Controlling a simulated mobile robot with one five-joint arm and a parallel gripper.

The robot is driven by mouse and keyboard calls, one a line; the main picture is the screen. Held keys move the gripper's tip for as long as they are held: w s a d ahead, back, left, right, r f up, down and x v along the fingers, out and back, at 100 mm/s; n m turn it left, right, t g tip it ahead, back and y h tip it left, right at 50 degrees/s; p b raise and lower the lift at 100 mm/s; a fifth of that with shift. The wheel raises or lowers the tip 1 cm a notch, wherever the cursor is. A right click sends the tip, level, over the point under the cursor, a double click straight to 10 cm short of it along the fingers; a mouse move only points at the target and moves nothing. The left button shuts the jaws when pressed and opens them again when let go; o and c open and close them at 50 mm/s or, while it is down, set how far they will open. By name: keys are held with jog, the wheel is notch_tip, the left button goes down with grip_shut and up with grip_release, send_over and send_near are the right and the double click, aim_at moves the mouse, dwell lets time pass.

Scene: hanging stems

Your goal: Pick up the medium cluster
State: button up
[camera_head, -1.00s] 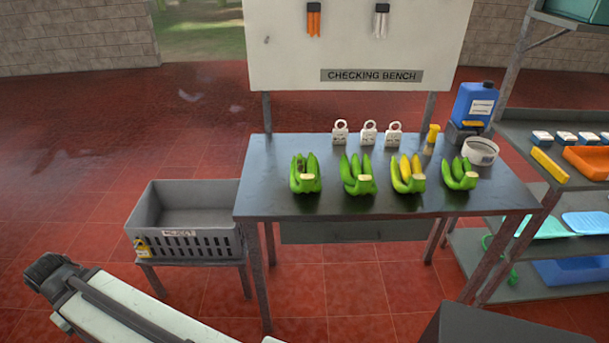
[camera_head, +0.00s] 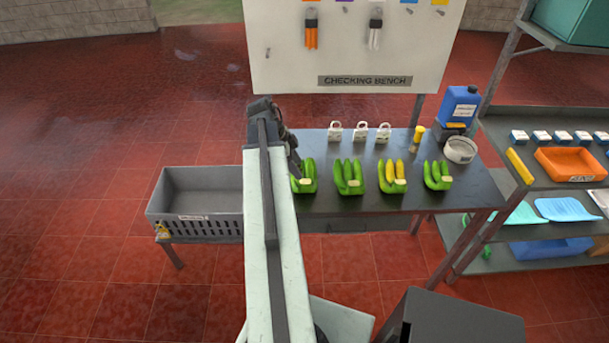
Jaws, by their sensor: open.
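Several banana clusters stand in a row on the dark checking bench (camera_head: 400,200). The leftmost green cluster (camera_head: 308,178) is partly hidden behind my arm. Beside it are a full green cluster (camera_head: 348,178), a green cluster with yellow fingers (camera_head: 393,178), and a green cluster at the right (camera_head: 437,176) that looks smallest. I cannot tell surely which is the medium one. My gripper (camera_head: 295,168) hangs dark at the arm's far end, beside the leftmost cluster. It is open and holds nothing visible; its fingertips are small and partly hidden by my arm.
A grey reject crate (camera_head: 196,218) stands on a low stand left of the bench. White tags (camera_head: 360,132), a yellow-capped bottle (camera_head: 418,138), a white tub (camera_head: 460,150) and a blue jug (camera_head: 458,106) sit behind the clusters. A shelf rack (camera_head: 540,190) stands at the right.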

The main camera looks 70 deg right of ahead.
aim_at(305, 181)
jog(key=b+x, duration=0.4)
jog(key=x, duration=0.1)
jog(key=b+x, duration=0.2)
jog(key=shift+w+a+f+b, duration=0.1)
jog(key=shift+w+f+b, duration=0.1)
jog(key=shift+f+b, duration=0.25)
jog(key=shift+r, duration=0.1)
jog(key=shift+c, duration=0.3)
grip_shut()
